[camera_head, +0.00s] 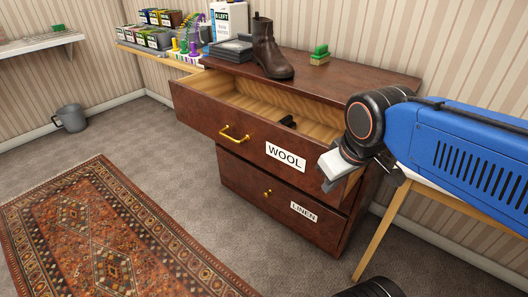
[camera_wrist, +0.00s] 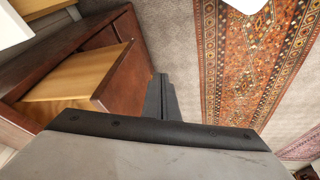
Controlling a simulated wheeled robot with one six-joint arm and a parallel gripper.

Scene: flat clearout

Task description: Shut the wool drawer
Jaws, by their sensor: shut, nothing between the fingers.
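The wool drawer (camera_head: 205,112) is the top drawer of a dark brown dresser (camera_head: 365,82). It stands well open, with a yellow handle and a "WOOL" label on its front. A small dark object lies inside it. In the wrist view, the drawer's light wooden side (camera_wrist: 75,77) and dark front end show at left. My gripper (camera_wrist: 160,82) is shut and empty, beside the right end of the drawer front; I cannot tell whether it touches. In the head view, my gripper (camera_head: 338,165) overlaps that end, and its fingertips are not clear.
The linen drawer (camera_head: 262,188) below is closed. A brown boot (camera_head: 268,50), dark boxes (camera_head: 231,49) and a green-topped block (camera_head: 320,54) stand on the dresser. A light table (camera_head: 385,225) is close on the right. Carpet and a patterned rug (camera_head: 105,235) lie clear in front.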

